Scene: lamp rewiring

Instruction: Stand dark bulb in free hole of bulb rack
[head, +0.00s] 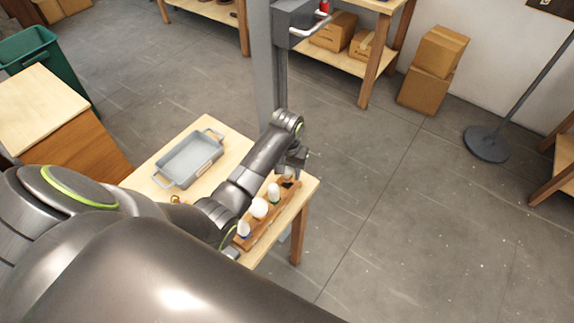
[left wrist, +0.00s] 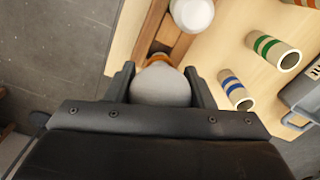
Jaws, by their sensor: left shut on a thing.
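My left gripper (head: 290,163) is over the far end of the wooden bulb rack (head: 263,228). In the left wrist view the gripper (left wrist: 160,82) is shut on a grey, rounded bulb (left wrist: 160,90), one finger on each side. The bulb's orange-brown base (left wrist: 158,60) points toward the rack (left wrist: 150,30), by a dark recess. I cannot tell whether the base is inside a hole. A white bulb (left wrist: 192,13) stands in the rack beside it. In the head view white bulbs (head: 259,208) show along the rack. My right gripper is not in view.
A grey tray (head: 187,160) sits on the table (head: 215,128), left of the rack. In the left wrist view a green-banded cylinder (left wrist: 274,50) and a blue-banded cylinder (left wrist: 235,90) are right of the rack. The table edge runs close beside the rack.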

